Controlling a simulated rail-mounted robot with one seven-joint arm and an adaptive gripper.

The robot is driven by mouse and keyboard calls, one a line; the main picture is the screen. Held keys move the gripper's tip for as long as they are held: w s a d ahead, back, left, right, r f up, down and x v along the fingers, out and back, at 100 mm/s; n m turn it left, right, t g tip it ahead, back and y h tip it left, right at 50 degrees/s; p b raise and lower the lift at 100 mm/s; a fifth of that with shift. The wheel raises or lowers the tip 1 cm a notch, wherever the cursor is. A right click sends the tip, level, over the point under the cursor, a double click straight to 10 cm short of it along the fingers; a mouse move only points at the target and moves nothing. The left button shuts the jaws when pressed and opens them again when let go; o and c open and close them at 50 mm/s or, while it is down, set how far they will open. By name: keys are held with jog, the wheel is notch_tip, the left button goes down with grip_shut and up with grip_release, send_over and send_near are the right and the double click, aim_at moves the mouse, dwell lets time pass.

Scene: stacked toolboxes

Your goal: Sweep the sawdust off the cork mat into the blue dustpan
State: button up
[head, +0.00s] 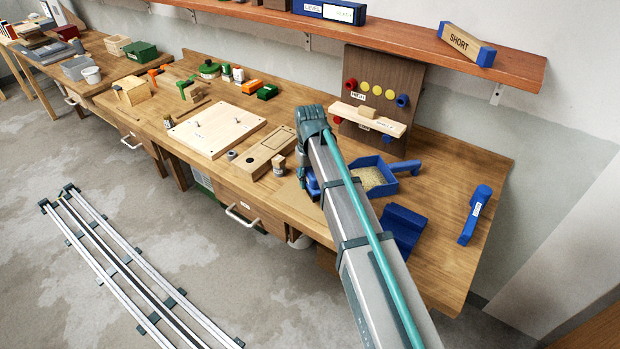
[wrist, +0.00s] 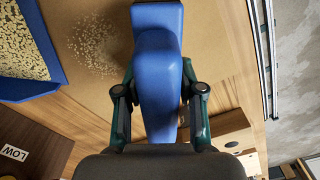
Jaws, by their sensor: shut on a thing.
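My gripper (wrist: 160,92) is shut on a blue brush (wrist: 158,50), one finger on each side of it. The brush is over the tan cork mat (wrist: 217,60); its bristles are hidden, so I cannot tell if they touch. Scattered sawdust (wrist: 95,45) lies on the mat to the left of the brush in the wrist view. The blue dustpan (wrist: 50,50) is at the mat's left edge there, with sawdust (wrist: 18,40) in it. In the head view the dustpan (head: 397,168) is right of my arm, which hides most of the mat and brush.
A blue block (head: 405,222) and a blue labelled tool (head: 474,214) lie to the right. A dark upright panel (head: 378,70) with a light shelf (head: 368,117) stands behind the dustpan. A pale board (head: 217,128) and a wooden tray (head: 262,153) lie left of my arm.

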jog(key=shift+f, duration=0.65)
jog(key=shift+f+b, duration=0.3)
jog(key=shift+f, duration=0.05)
jog(key=shift+f, duration=0.2)
jog(key=shift+w+d+f, duration=0.1)
jog(key=shift+w+d, duration=0.15)
jog(key=shift+d, duration=0.65)
jog(key=shift+w+d+f, duration=0.1)
jog(key=shift+w+d, duration=0.1)
jog(key=shift+d, duration=0.7)
jog(key=shift+w+d+r, duration=0.1)
jog(key=shift+w+d, duration=0.1)
jog(key=shift+d, duration=0.4)
jog(key=shift+w+d+r, duration=0.1)
jog(key=shift+w+d, duration=0.15)
jog(key=shift+d, duration=0.35)
jog(key=shift+w+d, duration=0.2)
jog(key=shift+d, duration=0.4)
jog(key=shift+w+d+f, duration=0.1)
jog(key=shift+w+d, duration=0.15)
jog(key=shift+d, duration=0.6)
jog(key=shift+w+d+f, duration=0.1)
jog(key=shift+w+d, duration=0.1)
jog(key=shift+d, duration=0.6)
jog(key=shift+r, duration=0.1)
